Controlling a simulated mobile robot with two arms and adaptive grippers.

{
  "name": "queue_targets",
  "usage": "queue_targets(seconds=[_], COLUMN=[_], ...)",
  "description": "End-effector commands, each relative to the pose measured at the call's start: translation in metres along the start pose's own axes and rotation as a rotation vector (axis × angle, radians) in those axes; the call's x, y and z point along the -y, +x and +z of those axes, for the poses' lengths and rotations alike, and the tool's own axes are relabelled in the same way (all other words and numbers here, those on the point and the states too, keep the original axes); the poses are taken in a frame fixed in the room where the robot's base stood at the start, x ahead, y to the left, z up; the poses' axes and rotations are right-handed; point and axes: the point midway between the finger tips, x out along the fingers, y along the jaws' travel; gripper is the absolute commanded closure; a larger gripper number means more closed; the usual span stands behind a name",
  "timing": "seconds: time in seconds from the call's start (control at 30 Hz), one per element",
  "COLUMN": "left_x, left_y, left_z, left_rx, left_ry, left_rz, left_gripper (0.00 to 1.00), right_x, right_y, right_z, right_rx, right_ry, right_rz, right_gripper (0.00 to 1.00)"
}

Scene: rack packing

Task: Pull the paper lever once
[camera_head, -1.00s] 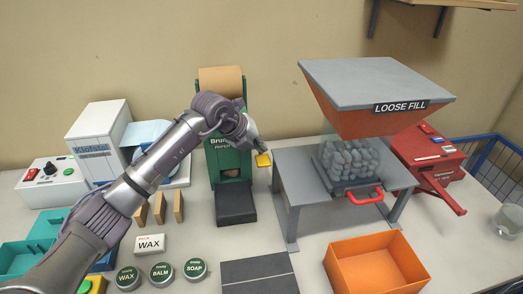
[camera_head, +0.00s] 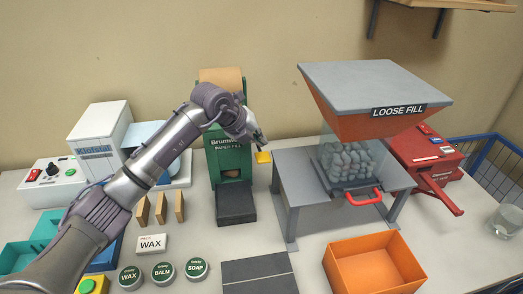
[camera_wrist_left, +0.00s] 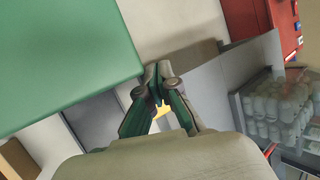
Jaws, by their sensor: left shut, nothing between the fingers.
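The green paper dispenser (camera_head: 228,160) stands at the back middle, with a brown paper roll (camera_head: 221,77) on top and a dark tray in front. It also fills the upper left of the left wrist view (camera_wrist_left: 65,60). Its yellow lever (camera_head: 263,157) sticks out at its right side. A piece of the yellow lever (camera_wrist_left: 161,116) shows between the finger links in the wrist view. My left gripper (camera_head: 260,143) is just above the lever, pointing down, and is shut with nothing held. Whether it touches the lever I cannot tell. My right gripper is not in view.
The grey stand with the loose fill hopper (camera_head: 375,85) is close on the right. An orange box (camera_head: 375,262) is in front of it. Tins and a wax box (camera_head: 151,243) lie at front left. Some bare table lies between dispenser and stand.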

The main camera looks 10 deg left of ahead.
Motion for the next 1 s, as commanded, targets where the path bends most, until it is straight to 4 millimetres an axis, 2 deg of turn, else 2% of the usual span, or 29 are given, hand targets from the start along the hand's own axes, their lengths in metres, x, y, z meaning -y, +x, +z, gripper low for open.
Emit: queue_targets(seconds=[0.17, 0.6, 1.0], left_x=[0.003, 0.024, 0.025], left_y=[-0.004, -0.033, -0.035], left_z=[0.003, 0.024, 0.025], left_rx=[0.001, 0.001, 0.0], left_ry=[0.0, 0.001, 0.0], left_rz=[-0.001, 0.0, 0.0], left_gripper=[1.0, 1.0, 1.0], right_x=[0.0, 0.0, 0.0], right_y=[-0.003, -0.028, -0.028], right_z=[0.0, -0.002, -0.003], right_rx=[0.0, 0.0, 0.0], right_ry=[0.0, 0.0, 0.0], right_rz=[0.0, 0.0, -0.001], right_gripper=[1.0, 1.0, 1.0])
